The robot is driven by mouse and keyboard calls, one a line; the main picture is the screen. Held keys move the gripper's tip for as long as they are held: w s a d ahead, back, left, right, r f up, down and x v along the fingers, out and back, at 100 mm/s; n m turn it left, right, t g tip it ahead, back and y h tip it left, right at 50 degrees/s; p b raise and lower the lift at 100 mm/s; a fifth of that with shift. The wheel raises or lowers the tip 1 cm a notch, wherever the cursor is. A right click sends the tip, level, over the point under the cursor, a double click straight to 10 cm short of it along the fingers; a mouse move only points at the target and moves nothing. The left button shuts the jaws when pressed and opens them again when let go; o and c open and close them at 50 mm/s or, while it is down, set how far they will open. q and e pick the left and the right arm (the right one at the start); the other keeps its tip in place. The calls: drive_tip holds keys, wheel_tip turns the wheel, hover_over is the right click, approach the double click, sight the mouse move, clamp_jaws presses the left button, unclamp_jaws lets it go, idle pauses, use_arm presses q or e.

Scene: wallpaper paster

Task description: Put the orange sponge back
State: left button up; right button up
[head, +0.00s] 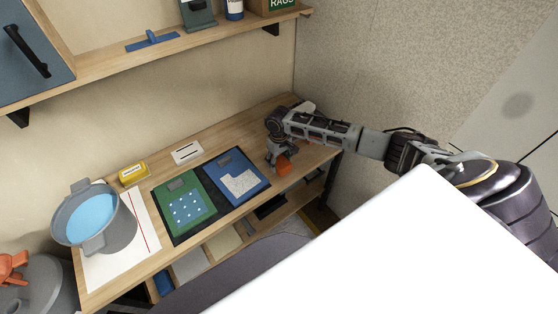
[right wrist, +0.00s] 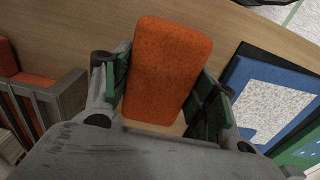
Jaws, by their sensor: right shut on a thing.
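The orange sponge (head: 284,165) is a rounded block in my right gripper (head: 273,158), at the right part of the wooden workbench. In the right wrist view the sponge (right wrist: 168,70) sits between the two green-padded fingers, which press on its long sides. It is close over the bench top; I cannot tell whether it touches. A grey slatted holder (right wrist: 68,94) with orange material in it (right wrist: 38,108) stands to the left in the right wrist view. In the head view my arm largely hides that spot. My left gripper is not in view.
A blue panel (head: 248,162) and a green panel (head: 171,223) lie left of the sponge. Further left are a yellow block (head: 133,172) and a grey bucket (head: 119,225) with blue liquid. A shelf (head: 103,60) runs above. A large white surface (head: 430,250) covers the lower right.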

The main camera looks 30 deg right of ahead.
sight(279, 160)
drive_tip(key=shift+f, duration=0.1)
drive_tip(key=o, duration=1.1)
drive_tip(key=shift+c, duration=0.2)
drive_tip(key=shift+f+b, duration=0.1)
drive_tip(key=shift+b, duration=0.8)
wheel_tip(279, 160, up, 14)
drive_tip(key=shift+s, duration=0.1)
